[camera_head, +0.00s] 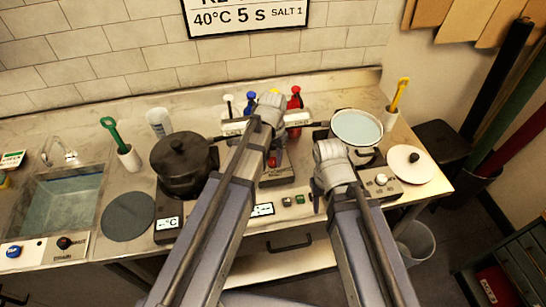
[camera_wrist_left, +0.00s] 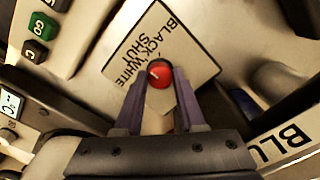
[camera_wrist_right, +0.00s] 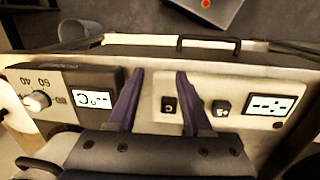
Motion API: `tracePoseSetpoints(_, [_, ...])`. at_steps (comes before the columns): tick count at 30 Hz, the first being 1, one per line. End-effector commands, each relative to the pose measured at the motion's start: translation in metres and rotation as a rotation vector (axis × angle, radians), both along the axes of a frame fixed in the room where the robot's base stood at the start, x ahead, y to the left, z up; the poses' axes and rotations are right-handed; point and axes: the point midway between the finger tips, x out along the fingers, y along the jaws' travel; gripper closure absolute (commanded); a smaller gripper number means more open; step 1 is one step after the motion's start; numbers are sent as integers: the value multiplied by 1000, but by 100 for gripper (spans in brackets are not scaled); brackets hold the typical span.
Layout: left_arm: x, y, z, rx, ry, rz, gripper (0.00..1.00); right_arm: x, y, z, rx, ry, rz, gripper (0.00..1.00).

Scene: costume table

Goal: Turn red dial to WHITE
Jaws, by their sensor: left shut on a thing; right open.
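The red dial (camera_wrist_left: 160,73) sits on a pale plate (camera_wrist_left: 190,45) lettered BLACK, WHITE and SHUT in the left wrist view. My left gripper (camera_wrist_left: 160,86) is shut on the dial, one finger on each side. A small light mark shows on the dial's face; I cannot tell which word it points at. In the head view the left arm hides most of the dial's surroundings.
A black lidded pot (camera_head: 183,160) stands left of my left arm, a pot of pale liquid (camera_head: 357,128) on the right. Coloured-top bottles stand behind. A white lid (camera_head: 410,164), a dark round mat (camera_head: 128,216) and a sink (camera_head: 65,203) lie at the sides.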

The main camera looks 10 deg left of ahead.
Motion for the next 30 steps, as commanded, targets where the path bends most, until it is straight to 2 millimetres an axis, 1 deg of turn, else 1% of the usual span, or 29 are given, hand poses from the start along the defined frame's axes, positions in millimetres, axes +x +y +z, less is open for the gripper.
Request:
tracePoseSetpoints(5, [0,0,0,0,0,112,100,0,0,0,0,0,0,50])
tracePoseSetpoints(18, [0,0,0,0,0,477,100,0,0,0,0,0,0,50])
tracePoseSetpoints(24, [0,0,0,0,0,603,100,0,0,0,0,0,0,50])
tracePoseSetpoints(30, [0,0,0,0,0,684,100,0,0,0,0,0,0,50])
